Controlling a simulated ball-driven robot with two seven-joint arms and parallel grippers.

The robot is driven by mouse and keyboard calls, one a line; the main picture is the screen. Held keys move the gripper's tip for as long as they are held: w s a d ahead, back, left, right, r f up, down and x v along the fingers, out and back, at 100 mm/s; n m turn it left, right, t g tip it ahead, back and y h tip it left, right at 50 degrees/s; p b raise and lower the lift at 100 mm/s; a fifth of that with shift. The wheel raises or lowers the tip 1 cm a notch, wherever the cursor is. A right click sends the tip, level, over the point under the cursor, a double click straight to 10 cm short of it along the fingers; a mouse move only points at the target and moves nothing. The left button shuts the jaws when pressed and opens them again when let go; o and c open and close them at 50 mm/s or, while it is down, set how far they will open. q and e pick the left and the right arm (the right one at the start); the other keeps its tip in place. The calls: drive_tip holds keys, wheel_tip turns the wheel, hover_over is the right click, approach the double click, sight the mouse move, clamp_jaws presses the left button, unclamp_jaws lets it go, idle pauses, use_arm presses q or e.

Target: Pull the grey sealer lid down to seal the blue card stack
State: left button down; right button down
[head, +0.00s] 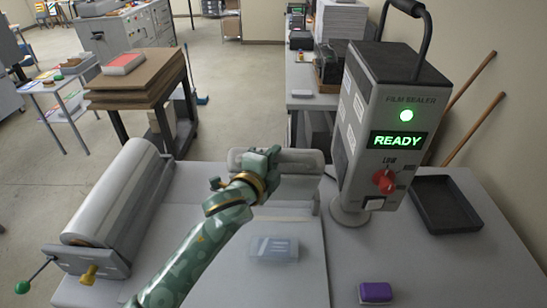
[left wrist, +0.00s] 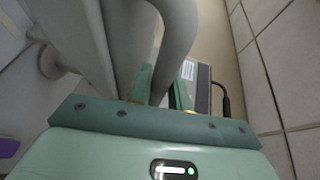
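The grey sealer lid (head: 303,157) shows in the head view as a raised, roughly level grey bar behind the work surface. The blue card stack (head: 272,249) lies flat on the pale bed in front of it, with clear space between them. My left gripper (head: 262,160) is at the middle of the lid and covers part of it. In the left wrist view, a curved grey bar of the lid (left wrist: 177,42) runs down between the green fingers (left wrist: 163,92), which look closed around it. The exact contact is partly hidden. My right gripper is out of view.
The film sealer box (head: 385,130) stands right of the lid, with a green light and "READY" showing. A film roll (head: 110,195) is at the left. A black tray (head: 447,204) and a purple block (head: 375,292) sit at the right.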

use_arm(q)
drive_tip(key=s+f+m+t+h+b, duration=0.3)
drive_tip(key=s+f+b, duration=1.1)
drive_tip(key=b, duration=1.2)
drive_tip(key=t, duration=0.2)
drive_tip(key=shift+s+t+b, duration=0.25)
drive_tip(key=shift+t+b, duration=0.1)
drive_tip(key=shift+t, duration=0.05)
drive_tip(key=shift+r, duration=0.1)
